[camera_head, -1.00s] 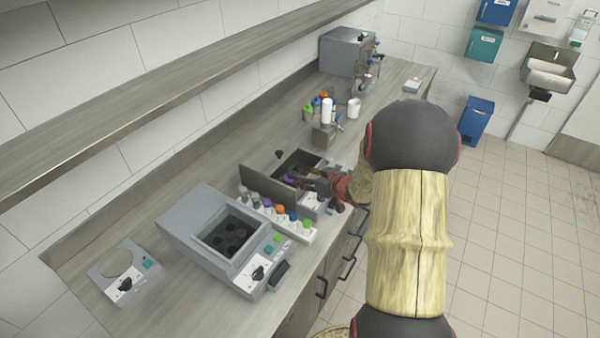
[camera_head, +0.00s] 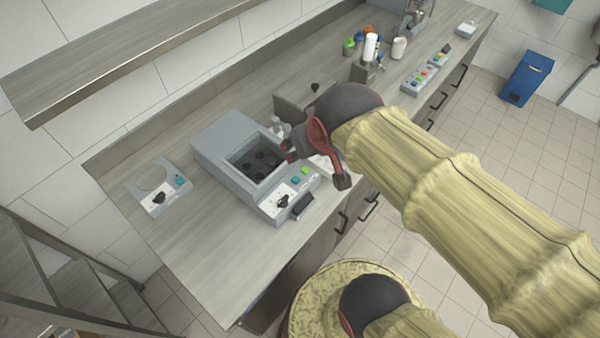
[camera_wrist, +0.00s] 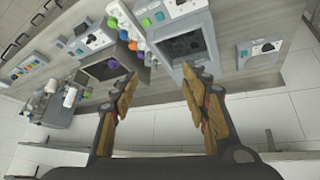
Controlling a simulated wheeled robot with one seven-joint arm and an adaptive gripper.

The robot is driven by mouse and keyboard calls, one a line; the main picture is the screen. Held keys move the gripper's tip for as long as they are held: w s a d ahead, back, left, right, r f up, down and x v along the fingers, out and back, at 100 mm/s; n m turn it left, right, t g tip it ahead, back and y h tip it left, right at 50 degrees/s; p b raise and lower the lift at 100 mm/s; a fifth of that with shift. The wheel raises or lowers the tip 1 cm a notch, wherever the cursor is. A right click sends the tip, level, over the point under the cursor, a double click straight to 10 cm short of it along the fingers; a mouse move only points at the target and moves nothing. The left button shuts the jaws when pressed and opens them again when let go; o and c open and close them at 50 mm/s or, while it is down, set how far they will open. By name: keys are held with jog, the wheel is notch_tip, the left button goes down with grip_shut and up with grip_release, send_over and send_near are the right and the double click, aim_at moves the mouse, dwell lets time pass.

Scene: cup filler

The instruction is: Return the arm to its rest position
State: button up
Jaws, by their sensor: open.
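My arm, in pale yellow sleeves with dark joints, crosses the right half of the head view. My gripper (camera_head: 290,150) is near the grey machine with the dark square well (camera_head: 225,140); its fingers are partly hidden by my wrist there. In the wrist view my gripper (camera_wrist: 158,95) shows two yellow-and-black fingers wide apart with nothing between them. The grey machine also shows in the wrist view (camera_wrist: 181,22), beyond the right finger. My gripper appears above the counter, and I see no contact with anything.
A small grey unit with a round ring (camera_head: 160,205) sits on the counter left of the machine. Several coloured-cap bottles (camera_wrist: 140,38) stand in a row beside an open dark bin (camera_wrist: 104,69). A control box (camera_head: 425,82) is farther back.

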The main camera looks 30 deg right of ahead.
jog(key=s+a+g+y, duration=0.1)
jog(key=s+a, duration=0.4)
jog(key=shift+s+f+n+y, duration=0.2)
jog(key=shift+s+n+y, duration=0.1)
jog(key=shift+s+n, duration=0.1)
jog(key=shift+f+b, duration=0.95)
jog(key=shift+b, duration=0.05)
jog(key=shift+c, duration=0.2)
